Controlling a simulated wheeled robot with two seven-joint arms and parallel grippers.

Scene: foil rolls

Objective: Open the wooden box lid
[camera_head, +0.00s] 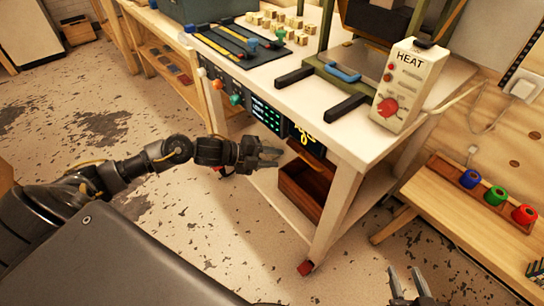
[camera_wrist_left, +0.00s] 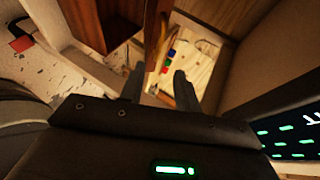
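The reddish-brown wooden box (camera_head: 300,196) sits on the lower shelf of the white table. Its dark inside shows, and a brown panel that looks like its lid (camera_head: 312,158) stands tilted up at the back, partly hidden by the table top. My left gripper (camera_head: 270,157) is open beside the table's front, just left of and above the box. In the left wrist view its fingers (camera_wrist_left: 158,88) are apart, with a thin wooden edge (camera_wrist_left: 156,40) between or beyond them; I cannot tell whether they touch. My right gripper (camera_head: 410,287) is open and empty at the bottom edge, away from the box.
The white table (camera_head: 345,138) overhangs the box, with a leg at its right. A heat sealer (camera_head: 408,85) stands on top. A wooden bench (camera_head: 450,215) with blue, green and red rolls is at right. Open floor (camera_head: 215,240) lies in front.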

